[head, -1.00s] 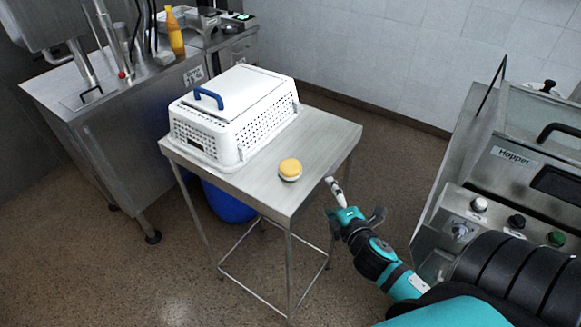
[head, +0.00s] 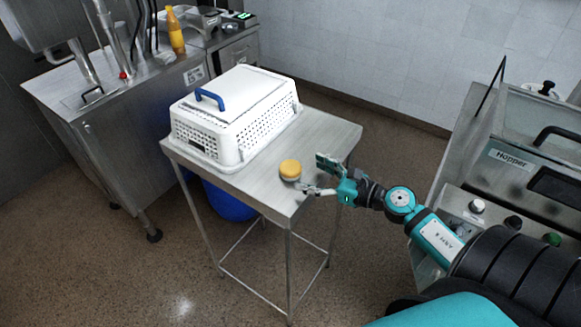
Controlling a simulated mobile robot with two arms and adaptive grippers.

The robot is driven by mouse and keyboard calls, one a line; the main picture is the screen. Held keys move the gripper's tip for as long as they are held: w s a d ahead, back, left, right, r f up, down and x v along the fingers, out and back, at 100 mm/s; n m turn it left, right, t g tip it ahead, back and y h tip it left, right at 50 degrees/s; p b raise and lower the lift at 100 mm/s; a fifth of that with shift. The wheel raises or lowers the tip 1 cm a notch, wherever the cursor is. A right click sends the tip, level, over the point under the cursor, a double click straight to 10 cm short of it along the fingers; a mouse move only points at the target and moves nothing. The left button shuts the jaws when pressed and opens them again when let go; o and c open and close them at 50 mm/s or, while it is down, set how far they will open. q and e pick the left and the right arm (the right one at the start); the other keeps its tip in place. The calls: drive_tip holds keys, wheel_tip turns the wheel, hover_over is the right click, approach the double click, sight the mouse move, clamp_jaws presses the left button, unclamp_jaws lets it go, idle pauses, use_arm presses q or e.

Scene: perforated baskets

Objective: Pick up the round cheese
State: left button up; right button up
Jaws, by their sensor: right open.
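The round cheese (head: 290,169) is a small yellow disc lying on the steel table (head: 322,135), near its front right edge. My right gripper (head: 311,174) is open at the right edge of the table, just right of the cheese. One finger reaches toward the cheese's lower right side and the other stands farther back to the right. The cheese is not between the fingers. Whether the nearer finger touches it I cannot tell. My left gripper is out of view.
A white perforated basket (head: 250,130) with a blue handle (head: 209,97) fills the left and back of the table. A machine marked Hopper (head: 520,165) stands to the right. A blue bin (head: 229,202) sits under the table. The table strip right of the basket is clear.

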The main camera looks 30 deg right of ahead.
sight(300, 171)
drive_tip(key=p+x, duration=0.2)
drive_tip(key=x, duration=0.1)
drive_tip(key=shift+w+a, duration=0.2)
drive_tip(key=shift+w, duration=0.15)
drive_tip(key=shift+w+a+f, duration=0.25)
drive_tip(key=shift+w+f, duration=0.15)
drive_tip(key=shift+w, duration=0.1)
drive_tip(key=c, duration=1.2)
